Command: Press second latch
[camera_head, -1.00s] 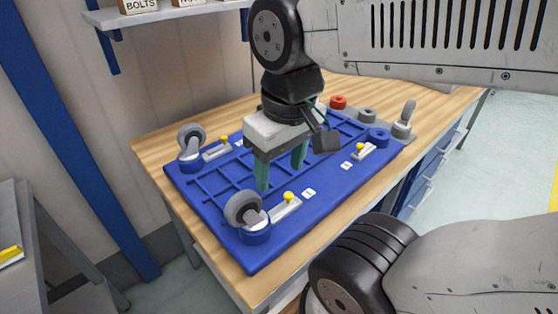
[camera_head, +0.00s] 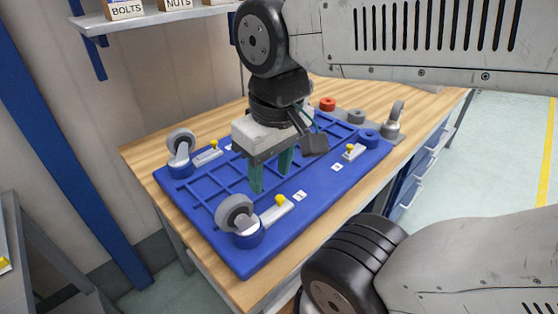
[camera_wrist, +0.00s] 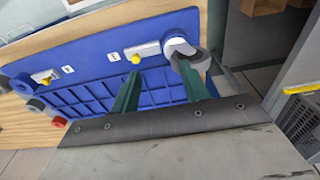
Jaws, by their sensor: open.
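A blue board (camera_head: 300,228) lies on the wooden bench, with several small latches that have yellow knobs. The near latch (camera_head: 274,212) sits beside the near caster (camera_head: 235,214); the wrist view shows a latch (camera_wrist: 146,51) beside a caster (camera_wrist: 181,49). A back-left latch (camera_head: 208,155) is beside another upright caster (camera_head: 181,148). A right latch (camera_head: 349,156) is beside an empty blue socket (camera_head: 369,138). Small white number labels lie near the latches, too small to read surely. My gripper (camera_head: 271,181) is open and empty, pointing down over the board's ribbed middle, apart from the latches.
A loose caster (camera_head: 393,122) stands on a grey pad at the bench's far right, near a red ring (camera_head: 327,104) and a grey ring (camera_head: 356,117). A shelf (camera_head: 150,17) with labelled boxes is on the wall. Drawers (camera_head: 428,165) are below the bench's right side.

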